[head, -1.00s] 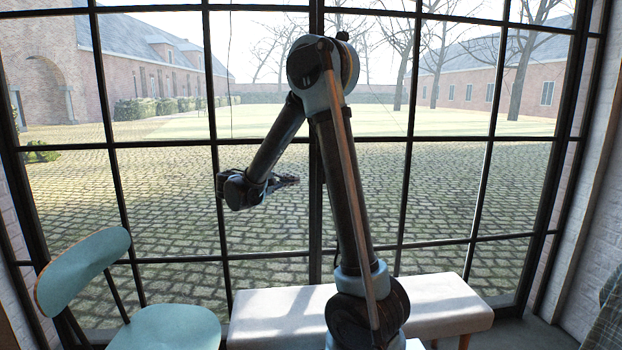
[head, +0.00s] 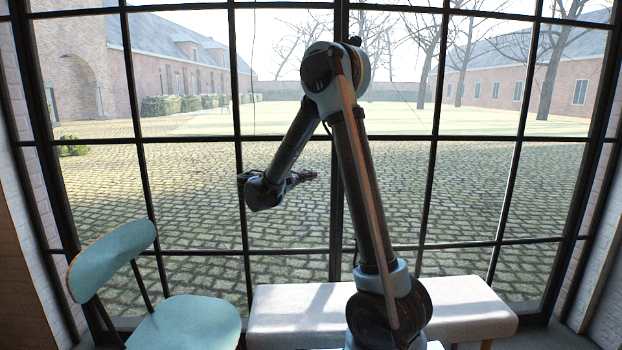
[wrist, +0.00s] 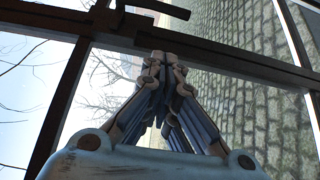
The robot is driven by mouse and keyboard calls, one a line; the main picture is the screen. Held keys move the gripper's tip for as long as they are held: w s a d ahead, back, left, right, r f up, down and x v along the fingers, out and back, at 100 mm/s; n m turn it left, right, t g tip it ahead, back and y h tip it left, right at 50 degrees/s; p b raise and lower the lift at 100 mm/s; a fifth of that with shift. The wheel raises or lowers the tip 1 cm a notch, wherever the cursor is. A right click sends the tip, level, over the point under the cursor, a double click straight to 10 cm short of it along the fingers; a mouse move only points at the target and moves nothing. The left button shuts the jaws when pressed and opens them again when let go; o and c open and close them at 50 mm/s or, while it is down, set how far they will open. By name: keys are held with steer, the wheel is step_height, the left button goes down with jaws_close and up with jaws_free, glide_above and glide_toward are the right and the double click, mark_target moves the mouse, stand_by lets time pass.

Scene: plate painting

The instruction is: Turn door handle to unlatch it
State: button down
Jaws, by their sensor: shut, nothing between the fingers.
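My gripper (head: 306,175) is in front of the tall black-framed glass door or window (head: 341,220), left of its thick middle post in the head view. In the wrist view my gripper (wrist: 164,60) is shut and empty, with its fingertips together. A dark lever-like bar (wrist: 152,7) crosses the top of the wrist view, beyond the fingertips and apart from them in the picture. It looks like the door handle, fixed to the dark frame. I cannot make out the handle in the head view.
A teal chair (head: 112,262) stands at the lower left. A low pale bench (head: 290,310) runs along the foot of the glass, behind my arm. Brick walls stand at both sides. Beyond the glass is a cobbled courtyard.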

steer(key=x, duration=0.7)
steer(key=shift+w+d, duration=0.15)
steer(key=shift+d, duration=0.1)
steer(key=shift+s+d, duration=0.25)
steer(key=shift+d, duration=0.9)
steer(key=shift+s+d, duration=0.15)
steer(key=shift+d, duration=0.65)
steer(key=shift+f+t, duration=0.1)
steer(key=shift+t, duration=0.2)
steer(key=shift+d+f+h, duration=0.1)
steer(key=shift+d+h, duration=0.15)
steer(key=shift+h, duration=0.05)
